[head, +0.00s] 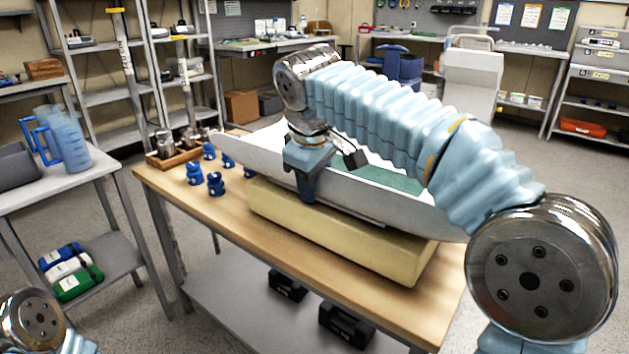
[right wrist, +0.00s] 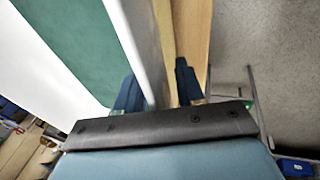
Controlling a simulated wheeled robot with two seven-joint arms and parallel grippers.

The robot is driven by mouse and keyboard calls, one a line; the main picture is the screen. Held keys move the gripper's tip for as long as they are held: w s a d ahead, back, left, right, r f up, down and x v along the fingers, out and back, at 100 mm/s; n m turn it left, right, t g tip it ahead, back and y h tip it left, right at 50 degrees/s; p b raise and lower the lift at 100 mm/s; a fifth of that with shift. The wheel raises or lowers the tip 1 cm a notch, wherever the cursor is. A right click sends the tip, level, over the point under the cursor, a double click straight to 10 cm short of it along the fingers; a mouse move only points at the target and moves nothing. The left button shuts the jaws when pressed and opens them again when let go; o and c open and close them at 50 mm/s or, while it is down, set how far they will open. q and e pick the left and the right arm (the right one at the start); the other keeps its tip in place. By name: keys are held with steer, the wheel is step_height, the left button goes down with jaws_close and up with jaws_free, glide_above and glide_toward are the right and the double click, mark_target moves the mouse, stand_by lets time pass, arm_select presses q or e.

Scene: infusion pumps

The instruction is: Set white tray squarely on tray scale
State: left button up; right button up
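The white tray (head: 399,207), a long shallow trough with upturned ends and a green lining (right wrist: 72,40), lies over a cream block-like base (head: 330,235), which appears to be the tray scale, on the wooden table. The tray overhangs the base at both ends; whether it rests fully on it is hidden. My right gripper (head: 312,187) reaches down at the tray's near long edge. In the right wrist view its fingers (right wrist: 160,88) stand on either side of the tray's white wall, with a gap at the outer finger. My left gripper is out of view.
Several blue pieces (head: 215,183) and a wooden box of metal items (head: 172,152) stand left of the tray on the wooden table (head: 190,217). A side table with blue jugs (head: 70,140) is at the left. Black cases (head: 345,322) sit on the lower shelf.

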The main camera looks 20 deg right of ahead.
steer(key=shift+r, duration=0.1)
steer(key=shift+r, duration=0.35)
steer(key=p+v, duration=0.1)
steer(key=v, duration=1)
steer(key=shift+s+r, duration=0.15)
steer(key=shift+a, duration=0.1)
